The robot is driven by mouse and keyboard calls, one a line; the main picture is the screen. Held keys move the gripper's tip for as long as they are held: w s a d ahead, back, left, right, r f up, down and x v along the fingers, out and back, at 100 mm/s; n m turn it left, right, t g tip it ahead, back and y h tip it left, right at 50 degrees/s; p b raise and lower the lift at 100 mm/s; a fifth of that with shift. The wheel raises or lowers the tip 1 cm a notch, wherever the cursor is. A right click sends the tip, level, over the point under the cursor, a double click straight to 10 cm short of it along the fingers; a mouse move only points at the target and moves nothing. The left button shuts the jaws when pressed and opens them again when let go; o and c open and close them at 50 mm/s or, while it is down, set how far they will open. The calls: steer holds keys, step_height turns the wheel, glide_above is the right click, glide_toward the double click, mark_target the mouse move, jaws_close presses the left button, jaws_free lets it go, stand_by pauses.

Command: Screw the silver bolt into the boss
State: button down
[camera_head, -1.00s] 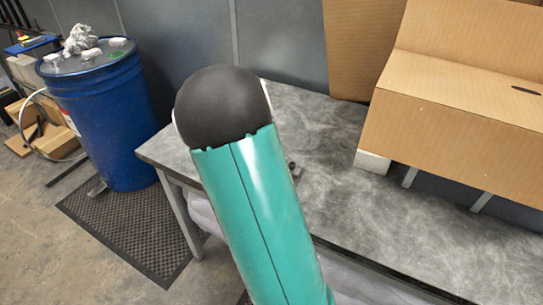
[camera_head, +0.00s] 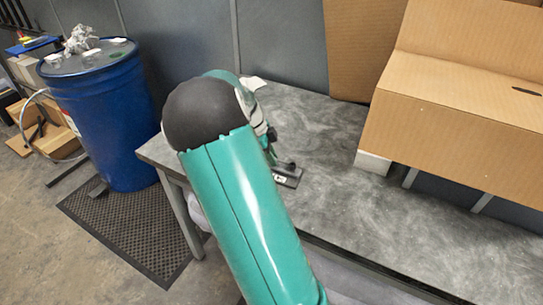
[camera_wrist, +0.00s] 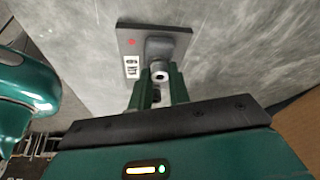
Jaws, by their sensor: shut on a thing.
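In the wrist view my gripper (camera_wrist: 159,88) points at a dark grey plate (camera_wrist: 128,43) on the table. Its two green fingers are shut on the silver bolt (camera_wrist: 160,74), whose round head with a dark socket shows between the fingertips. The grey rounded boss (camera_wrist: 166,47) stands on the plate just beyond the bolt. I cannot tell whether the bolt's tip touches or enters the boss. The plate has a white label and a red mark.
The grey table (camera_head: 350,205) is clear to the right of the plate. Large cardboard boxes (camera_head: 455,125) stand at its back right. A blue drum (camera_head: 105,125) stands left of the table, by a black floor mat (camera_head: 125,230).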

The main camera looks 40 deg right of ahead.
steer(key=c, duration=1.6)
jaws_free()
steer(key=shift+o, duration=0.2)
steer(key=n+t+h, duration=0.1)
steer(key=n, duration=0.2)
steer(key=shift+s+a+n, duration=0.1)
steer(key=shift+s+n, duration=0.05)
steer(key=shift+n, duration=0.25)
steer(key=n+t, duration=0.1)
steer(key=n, duration=0.2)
steer(key=shift+s, duration=0.1)
steer(key=n+t, duration=0.1)
steer(key=n, duration=0.1)
steer(key=shift+n, duration=0.3)
steer(key=n+t, duration=0.2)
steer(key=n, duration=0.2)
steer(key=shift+s, duration=0.1)
steer(key=shift+s+n+t, duration=0.1)
steer(key=shift+n+t, duration=0.2)
steer(key=shift+n, duration=0.9)
steer(key=shift+n+t+y, duration=0.4)
steer(key=shift+n+y, duration=0.1)
steer(key=shift+n, duration=0.8)
